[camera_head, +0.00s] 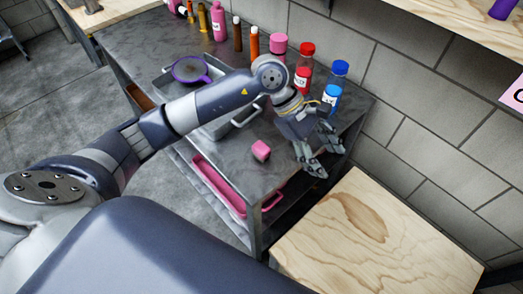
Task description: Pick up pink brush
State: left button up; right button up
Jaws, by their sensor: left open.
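A small pink block-shaped object (261,150), possibly the pink brush, sits on the dark metal table (235,165) near its front edge. No bristles or handle can be made out on it. My left gripper (323,157) is open and empty at the table's right end, pointing down and to the right. It is to the right of the pink object and apart from it. My left arm reaches across the picture from the lower left and hides part of the table. My right gripper is not in view.
A red-capped bottle (304,68) and a blue-capped bottle (335,88) stand behind my left gripper. A metal tray (217,130) and purple strainer (190,69) are to the left. A pink tray (216,184) lies below the tabletop. A wooden surface (375,240) is at front right.

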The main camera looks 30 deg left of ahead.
pick_arm(q)
jog(key=w+a+f+y, duration=0.2)
jog(key=a+y, duration=0.2)
jog(key=a, duration=0.6)
jog(key=y, duration=0.4)
send_near(261, 147)
jog(key=shift+w+f+m, duration=0.2)
jog(key=shift+w+m, duration=0.15)
jog(key=shift+m, duration=0.05)
notch_tip(261, 147, down, 5)
jog(key=shift+p, duration=0.6)
jog(key=f, duration=0.1)
jog(key=f+p, duration=0.2)
jog(key=f, duration=0.1)
jog(key=shift+s+a, duration=0.1)
jog(key=shift+s, duration=0.15)
jog(key=shift+w+f, duration=0.1)
jog(key=shift+f, duration=0.55)
jog(key=c, duration=1.1)
